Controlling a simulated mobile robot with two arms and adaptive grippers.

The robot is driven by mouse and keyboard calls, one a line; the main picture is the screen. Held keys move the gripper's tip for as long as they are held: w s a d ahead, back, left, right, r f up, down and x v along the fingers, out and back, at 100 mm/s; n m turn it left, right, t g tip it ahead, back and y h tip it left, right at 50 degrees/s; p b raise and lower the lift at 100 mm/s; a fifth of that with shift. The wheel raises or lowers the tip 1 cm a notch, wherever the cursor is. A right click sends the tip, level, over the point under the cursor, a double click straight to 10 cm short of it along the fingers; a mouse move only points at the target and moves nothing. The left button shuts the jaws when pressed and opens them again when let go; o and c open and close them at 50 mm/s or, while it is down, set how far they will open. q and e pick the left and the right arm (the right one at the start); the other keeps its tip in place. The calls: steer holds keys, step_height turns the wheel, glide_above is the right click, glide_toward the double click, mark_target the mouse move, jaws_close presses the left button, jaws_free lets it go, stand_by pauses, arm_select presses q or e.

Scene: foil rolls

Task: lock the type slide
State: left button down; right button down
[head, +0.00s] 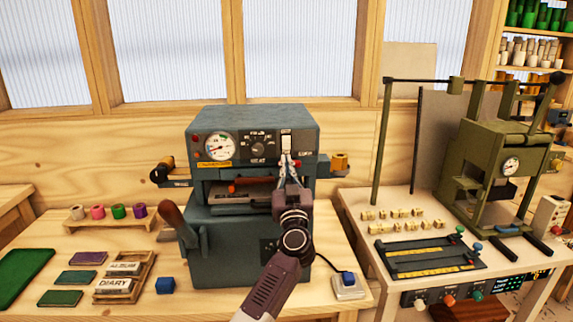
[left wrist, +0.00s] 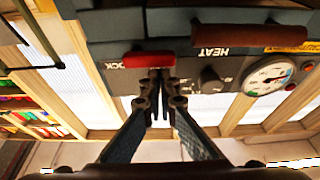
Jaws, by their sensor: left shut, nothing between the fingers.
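The blue-grey press (head: 255,128) stands on the wooden bench. My left gripper (head: 288,163) is shut and empty in front of the panel's right part, beside the LOCK label (head: 306,152). In the left wrist view, which is upside down, a red lever (left wrist: 148,60) lies across by that label. The closed fingertips (left wrist: 155,74) overlap the lever's edge; I cannot tell whether they touch it. In the head view the gripper mostly hides the lever. My right gripper is not in view.
A dial gauge (head: 219,146) and a HEAT knob (head: 258,143) are on the panel. A brown-handled lever (head: 181,224) sticks out at the left. Foil rolls (head: 118,211) and a type tray (head: 126,283) lie left. An olive press (head: 497,155) stands on the right table.

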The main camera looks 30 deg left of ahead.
arm_select(q)
steer(key=shift+f+n+y, duration=0.2)
steer(key=shift+n+y, duration=0.1)
steer(key=shift+n, duration=0.7)
steer(key=shift+a+f+n+g+y+p, duration=0.1)
steer(key=shift+f+n+g+y+p, duration=0.15)
steer(key=shift+n, duration=0.35)
steer(key=shift+n+g+y+p, duration=0.15)
steer(key=shift+n+g, duration=0.2)
steer(key=shift+n, duration=0.25)
steer(key=n+g, duration=0.1)
steer(key=n, duration=0.2)
steer(key=f+n+g+y, duration=0.1)
steer(key=n, duration=0.2)
steer(key=shift+s+f+y, duration=0.1)
steer(key=shift+f+y, duration=0.05)
steer(key=shift+y, duration=0.15)
step_height(320, 180, up, 10)
